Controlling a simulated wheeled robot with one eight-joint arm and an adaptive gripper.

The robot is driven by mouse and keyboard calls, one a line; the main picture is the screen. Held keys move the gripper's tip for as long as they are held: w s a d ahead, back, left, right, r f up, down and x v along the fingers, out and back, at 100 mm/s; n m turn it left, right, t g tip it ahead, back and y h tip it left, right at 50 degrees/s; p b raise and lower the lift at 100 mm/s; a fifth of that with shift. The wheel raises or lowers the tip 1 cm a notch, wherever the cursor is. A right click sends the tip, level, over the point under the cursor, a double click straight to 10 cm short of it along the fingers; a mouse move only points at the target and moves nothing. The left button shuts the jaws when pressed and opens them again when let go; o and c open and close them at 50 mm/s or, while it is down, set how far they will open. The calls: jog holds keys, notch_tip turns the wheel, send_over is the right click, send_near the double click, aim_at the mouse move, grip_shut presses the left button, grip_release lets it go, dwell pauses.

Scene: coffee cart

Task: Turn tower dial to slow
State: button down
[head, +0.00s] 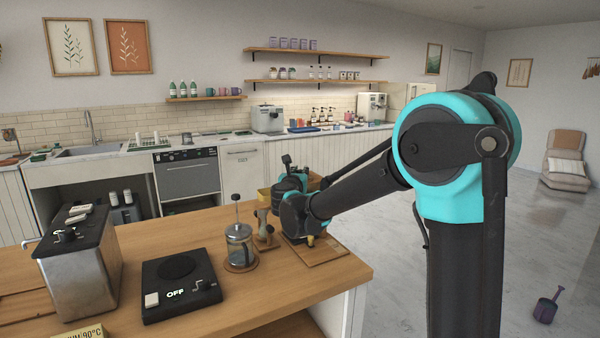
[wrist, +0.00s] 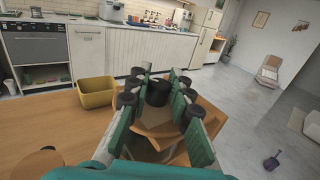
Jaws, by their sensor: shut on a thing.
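My gripper (wrist: 158,98) is closed around a dark round knob-like piece (wrist: 157,92), seen between its green fingers in the wrist view. This piece sits over a brown wooden stand (wrist: 212,115), which looks like the tower. In the head view, my wrist and arm cover most of the tower. Its wooden base (head: 318,253) shows on the counter below, with a small brass-coloured part above it. No dial marking or "slow" label can be read in either view, so I cannot tell the dial's setting.
A French press (head: 239,246) and a small wooden stand (head: 264,229) are left of the tower. A black hot plate (head: 180,290) reading OFF and a metal box (head: 85,283) are farther left. A yellow bin (wrist: 97,92) is beside the tower. The counter's right edge is close.

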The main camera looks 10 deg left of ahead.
jog(key=shift+m+g+h, duration=0.3)
jog(key=shift+m+h, duration=0.8)
jog(key=shift+h, duration=0.6)
jog(key=c, duration=1.3)
grip_release()
jog(key=shift+w, duration=0.1)
jog(key=shift+c, duration=0.2)
jog(key=v, duration=1.2)
